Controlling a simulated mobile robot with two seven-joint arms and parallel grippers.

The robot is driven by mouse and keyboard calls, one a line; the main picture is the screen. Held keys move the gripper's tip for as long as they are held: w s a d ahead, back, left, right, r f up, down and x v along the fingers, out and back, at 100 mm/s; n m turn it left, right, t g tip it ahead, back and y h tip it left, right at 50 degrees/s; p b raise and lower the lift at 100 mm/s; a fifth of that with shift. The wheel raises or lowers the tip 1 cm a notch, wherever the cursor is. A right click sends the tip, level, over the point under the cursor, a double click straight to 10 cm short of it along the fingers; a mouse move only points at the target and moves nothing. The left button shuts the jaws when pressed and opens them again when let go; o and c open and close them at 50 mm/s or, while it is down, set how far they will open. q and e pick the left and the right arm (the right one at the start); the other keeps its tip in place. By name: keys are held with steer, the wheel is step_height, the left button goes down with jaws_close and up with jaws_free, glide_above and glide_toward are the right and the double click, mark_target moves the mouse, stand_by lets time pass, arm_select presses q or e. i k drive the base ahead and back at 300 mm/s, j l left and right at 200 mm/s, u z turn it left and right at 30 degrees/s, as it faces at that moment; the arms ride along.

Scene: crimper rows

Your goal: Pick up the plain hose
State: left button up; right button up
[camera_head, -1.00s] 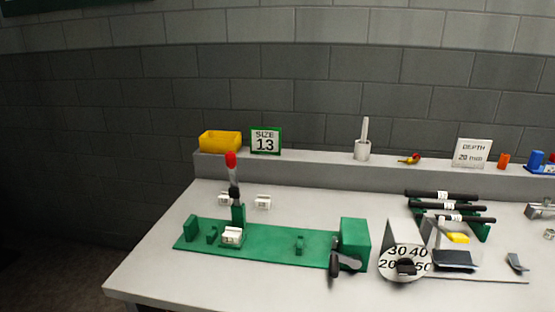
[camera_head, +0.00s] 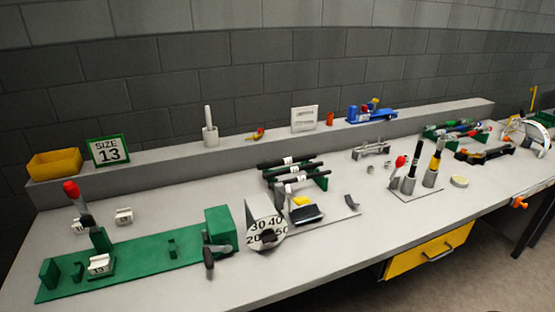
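Several black hoses lie side by side on a green rack in the middle of the bench. The back hose (camera_head: 272,164), the middle hose (camera_head: 305,166) and the front hose (camera_head: 308,176) each carry a small white tag. The tag marks are too small to read. A second green rack (camera_head: 484,139) at the far right holds dark rods or hoses with green, blue and red parts (camera_head: 460,126). I cannot tell which hose is the plain one. Neither of my grippers shows in the view.
A green crimping fixture (camera_head: 140,262) with a red-tipped lever (camera_head: 71,189) stands at the left front. A number dial (camera_head: 265,232) sits beside it. A yellow bin (camera_head: 54,164) and a size 13 sign (camera_head: 109,151) stand on the back ledge. A yellow drawer (camera_head: 428,253) is under the bench.

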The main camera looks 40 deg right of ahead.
mark_target(265, 165)
steer(key=z, duration=1.3)
